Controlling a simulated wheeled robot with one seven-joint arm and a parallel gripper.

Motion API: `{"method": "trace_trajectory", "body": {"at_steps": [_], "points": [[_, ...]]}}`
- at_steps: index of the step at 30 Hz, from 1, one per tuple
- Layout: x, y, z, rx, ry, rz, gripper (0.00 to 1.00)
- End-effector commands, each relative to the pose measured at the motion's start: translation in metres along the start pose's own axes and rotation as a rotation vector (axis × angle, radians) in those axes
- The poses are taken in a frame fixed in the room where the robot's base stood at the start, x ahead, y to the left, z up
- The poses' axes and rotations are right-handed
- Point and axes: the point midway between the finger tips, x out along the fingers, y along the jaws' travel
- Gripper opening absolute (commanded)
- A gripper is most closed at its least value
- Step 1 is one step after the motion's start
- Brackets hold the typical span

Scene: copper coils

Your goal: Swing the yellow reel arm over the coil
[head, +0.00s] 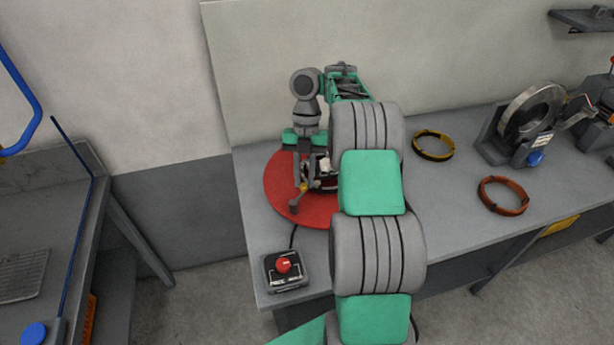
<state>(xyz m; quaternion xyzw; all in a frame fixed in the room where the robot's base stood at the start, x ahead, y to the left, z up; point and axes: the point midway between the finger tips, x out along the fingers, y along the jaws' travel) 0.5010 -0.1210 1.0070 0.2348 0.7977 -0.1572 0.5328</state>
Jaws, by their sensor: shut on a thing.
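My gripper (307,174) points down over the red round turntable (277,192) at the left end of the bench. It is shut on a small part at the turntable's middle. This looks like the yellow reel arm (311,187), of which only a small yellowish bit shows. My own arm hides the right side of the turntable and most of what stands on it. I cannot make out a coil on the turntable or how the reel arm lies relative to one.
A control box (285,270) with a red knob sits at the bench's front left corner. A yellow-and-black ring (433,146) and a copper coil (503,195) lie to the right. A machine with a metal reel (535,110) stands beyond them. A wall backs the bench.

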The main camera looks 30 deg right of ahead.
Motion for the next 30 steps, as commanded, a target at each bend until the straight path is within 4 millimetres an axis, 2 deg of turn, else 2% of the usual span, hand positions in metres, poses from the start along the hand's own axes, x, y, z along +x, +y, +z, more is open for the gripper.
{"method": "trace_trajectory", "body": {"at_steps": [5,6,14,22,25,28,30], "points": [[0.000,0.001,0.000,-0.001,0.000,0.003,0.00],[0.000,0.001,0.000,0.000,0.000,0.003,0.22],[0.000,-0.001,0.000,0.004,0.000,0.003,0.42],[-0.003,-0.002,-0.001,0.005,0.000,0.003,0.42],[-0.017,-0.002,-0.006,0.004,-0.001,0.003,0.42],[-0.040,-0.002,-0.016,0.003,-0.001,0.004,0.42],[-0.042,-0.006,-0.030,0.004,-0.003,0.004,0.42]]}}
